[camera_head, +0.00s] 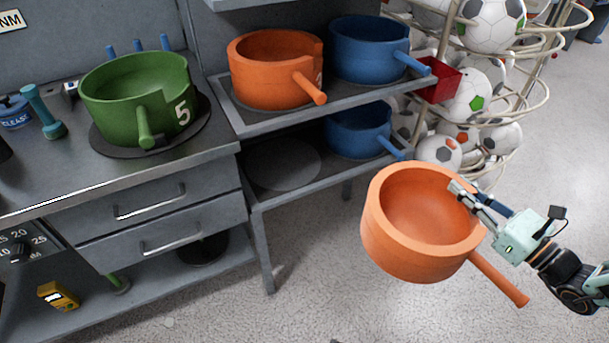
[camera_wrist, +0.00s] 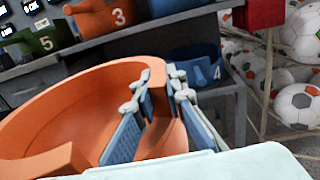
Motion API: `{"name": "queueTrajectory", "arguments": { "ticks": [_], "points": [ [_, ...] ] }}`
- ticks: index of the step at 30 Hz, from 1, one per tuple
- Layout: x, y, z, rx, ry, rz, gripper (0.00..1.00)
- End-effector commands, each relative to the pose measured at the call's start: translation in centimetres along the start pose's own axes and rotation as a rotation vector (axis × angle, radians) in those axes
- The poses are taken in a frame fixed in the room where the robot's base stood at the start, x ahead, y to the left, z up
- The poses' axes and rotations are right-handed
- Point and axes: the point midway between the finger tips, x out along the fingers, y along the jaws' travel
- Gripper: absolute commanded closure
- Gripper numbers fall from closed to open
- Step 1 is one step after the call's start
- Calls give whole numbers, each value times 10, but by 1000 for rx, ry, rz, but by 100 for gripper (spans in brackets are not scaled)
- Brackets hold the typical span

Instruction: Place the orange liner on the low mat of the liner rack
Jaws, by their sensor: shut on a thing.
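An orange liner (camera_head: 400,250), a round open pot with a straight handle, is held in the air in front and to the right of the liner rack (camera_head: 262,203). My gripper (camera_head: 466,196) is shut on its wall near the rim. In the wrist view, my gripper (camera_wrist: 152,98) has one finger inside the liner (camera_wrist: 50,112) and one outside. The liner is slightly tilted, and its handle points to the lower right in the head view. The low mat (camera_head: 280,164), a bare grey disc, lies on the rack's lower shelf, apart from the held liner.
A blue liner (camera_head: 357,130) stands on the lower shelf right of the mat. Another orange liner (camera_head: 266,75) and a blue one (camera_head: 366,50) stand above. A green liner (camera_head: 130,88) sits on the bench. A ball rack (camera_head: 535,100) stands right. Floor before the rack is clear.

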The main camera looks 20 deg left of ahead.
Motion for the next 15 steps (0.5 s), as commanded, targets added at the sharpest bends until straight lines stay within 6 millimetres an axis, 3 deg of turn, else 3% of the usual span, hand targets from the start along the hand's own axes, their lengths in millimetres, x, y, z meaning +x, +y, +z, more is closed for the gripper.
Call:
{"name": "queueTrajectory", "arguments": {
  "ticks": [1,6,15],
  "points": [
    [6,1,-18,-1,-5,2,100],
    [42,3,-41,-7,-16,-4,100],
    [152,25,-38,-14,-32,-43,100]
  ]
}}
